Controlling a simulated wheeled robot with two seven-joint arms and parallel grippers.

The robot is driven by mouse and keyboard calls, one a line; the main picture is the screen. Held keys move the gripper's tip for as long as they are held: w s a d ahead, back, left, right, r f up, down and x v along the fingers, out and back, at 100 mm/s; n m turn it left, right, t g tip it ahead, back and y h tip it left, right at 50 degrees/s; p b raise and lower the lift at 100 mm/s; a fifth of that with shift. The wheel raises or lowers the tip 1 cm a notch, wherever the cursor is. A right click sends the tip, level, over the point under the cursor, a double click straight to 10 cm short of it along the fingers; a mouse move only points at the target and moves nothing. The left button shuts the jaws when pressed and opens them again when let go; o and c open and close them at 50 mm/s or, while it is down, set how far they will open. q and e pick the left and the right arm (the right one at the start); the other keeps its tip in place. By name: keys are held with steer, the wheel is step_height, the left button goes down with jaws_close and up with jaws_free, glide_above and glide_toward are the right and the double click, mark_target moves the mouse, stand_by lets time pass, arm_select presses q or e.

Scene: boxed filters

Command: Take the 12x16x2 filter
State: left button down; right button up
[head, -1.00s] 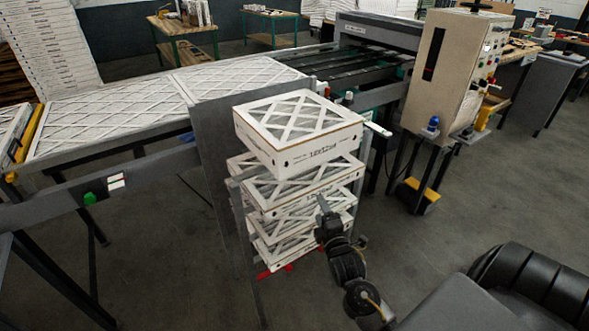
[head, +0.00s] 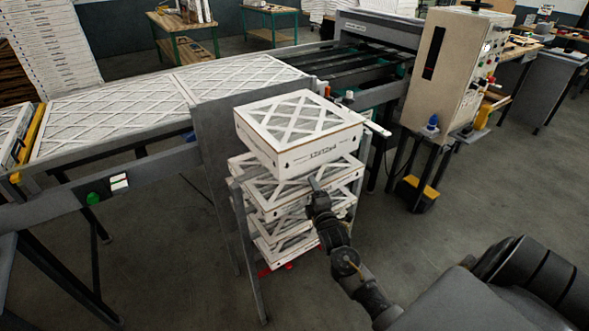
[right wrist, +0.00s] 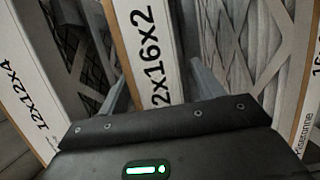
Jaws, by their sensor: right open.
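A stack of white boxed filters stands on a rack in the head view. The top box (head: 310,155), marked 12x12x4, is the thick one. Just under it is a thinner filter (head: 262,190), its label partly hidden by my right gripper (head: 314,186). In the right wrist view the box face marked "2x16x2" (right wrist: 150,42), its first character cut off, shows between the fingers of my right gripper (right wrist: 160,88). The fingers are open, one on each side of that face. Whether they touch it I cannot tell. My left gripper is not in view.
The 12x12x4 box (right wrist: 40,100) is close beside the left finger in the right wrist view. More filters (head: 275,250) lie below in the rack. A grey panel (head: 215,150) stands left of the stack, and a conveyor table (head: 110,180) runs behind it.

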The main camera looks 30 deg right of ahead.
steer(key=c, duration=1.2)
steer(key=shift+o, duration=0.2)
steer(key=shift+r, duration=0.15)
